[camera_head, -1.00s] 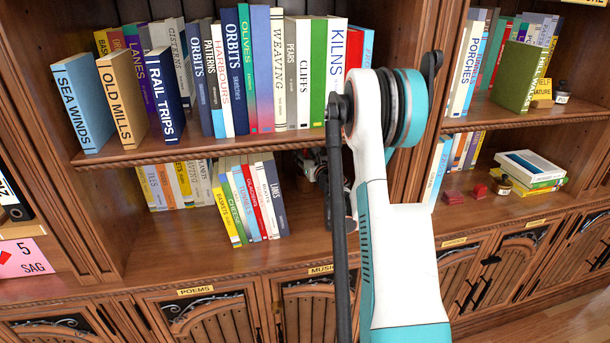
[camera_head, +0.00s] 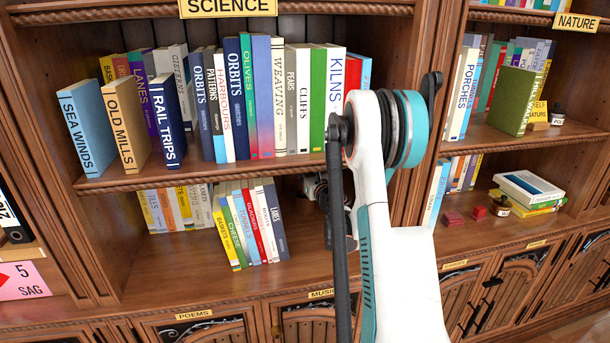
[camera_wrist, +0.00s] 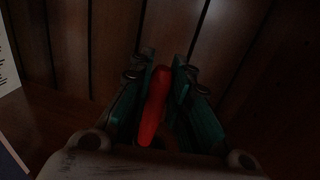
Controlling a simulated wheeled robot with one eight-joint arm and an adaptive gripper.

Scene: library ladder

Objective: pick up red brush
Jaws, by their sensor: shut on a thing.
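The red brush (camera_wrist: 154,108) shows in the wrist view as a long red piece, upright in the picture, between the two green-sided fingers of my gripper (camera_wrist: 165,85). My gripper is shut on it. The wrist view is dark, and I cannot make out bristles. In the head view, my arm stands in front of the bookcase, and the gripper end is mostly hidden behind the arm, at the lower shelf in the middle.
The upper shelf (camera_head: 240,172) holds a row of books. Shorter books (camera_head: 250,225) stand on the shelf below. A wooden upright (camera_head: 408,60) parts the middle bay from the right bay, where small red objects (camera_head: 453,219) and stacked books (camera_head: 528,190) lie.

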